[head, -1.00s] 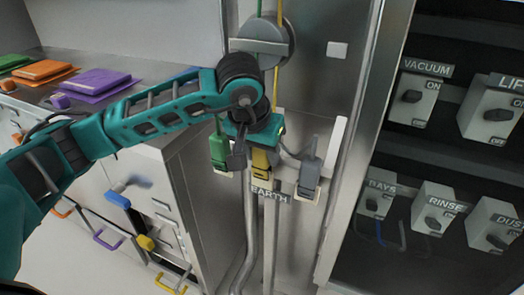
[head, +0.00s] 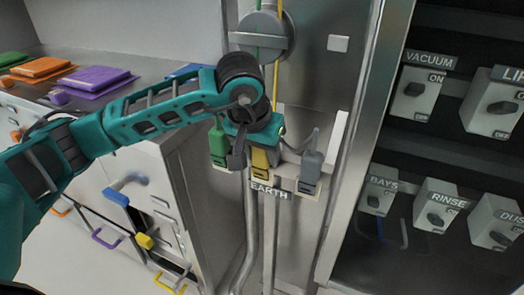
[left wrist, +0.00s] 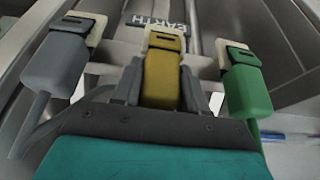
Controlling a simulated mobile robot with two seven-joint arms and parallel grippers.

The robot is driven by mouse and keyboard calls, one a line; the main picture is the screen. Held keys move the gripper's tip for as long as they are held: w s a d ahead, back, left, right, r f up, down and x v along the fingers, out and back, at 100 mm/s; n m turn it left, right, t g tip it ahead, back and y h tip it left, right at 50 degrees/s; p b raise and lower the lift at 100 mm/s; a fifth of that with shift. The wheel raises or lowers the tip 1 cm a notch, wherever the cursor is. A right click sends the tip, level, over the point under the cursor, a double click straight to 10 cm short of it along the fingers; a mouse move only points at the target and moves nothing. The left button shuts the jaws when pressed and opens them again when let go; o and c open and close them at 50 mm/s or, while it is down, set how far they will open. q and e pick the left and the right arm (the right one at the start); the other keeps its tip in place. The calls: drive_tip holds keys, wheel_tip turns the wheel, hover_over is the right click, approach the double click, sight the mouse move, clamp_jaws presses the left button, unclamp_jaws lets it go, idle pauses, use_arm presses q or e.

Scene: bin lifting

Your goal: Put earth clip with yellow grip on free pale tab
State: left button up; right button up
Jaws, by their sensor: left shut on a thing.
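The earth clip with yellow grip (head: 260,161) is at the middle of the EARTH rail, between a green clip (head: 218,147) and a grey clip (head: 311,168). My left gripper (left wrist: 160,85) is shut on its yellow grip (left wrist: 160,78), one finger on each side. In the left wrist view the yellow clip's dark front end overlaps the middle pale tab (left wrist: 166,30); I cannot tell how firmly it sits. The green clip (left wrist: 246,85) and grey clip (left wrist: 60,60) are on the pale tabs either side. My right gripper is not in view.
The EARTH label (head: 269,190) is just below the clips. A round grey reel (head: 262,38) with green and yellow cords is above. A switch cabinet (head: 440,130) stands to the right, and a counter (head: 60,88) with drawers to the left.

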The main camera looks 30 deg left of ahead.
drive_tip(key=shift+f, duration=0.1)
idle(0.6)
use_arm(q)
drive_tip(key=o, duration=1.3)
drive_tip(key=shift+o, duration=0.2)
drive_tip(key=p+v, duration=0.2)
drive_tip(key=v, duration=1)
drive_tip(key=shift+s+r, duration=0.15)
drive_tip(key=shift+r, duration=0.25)
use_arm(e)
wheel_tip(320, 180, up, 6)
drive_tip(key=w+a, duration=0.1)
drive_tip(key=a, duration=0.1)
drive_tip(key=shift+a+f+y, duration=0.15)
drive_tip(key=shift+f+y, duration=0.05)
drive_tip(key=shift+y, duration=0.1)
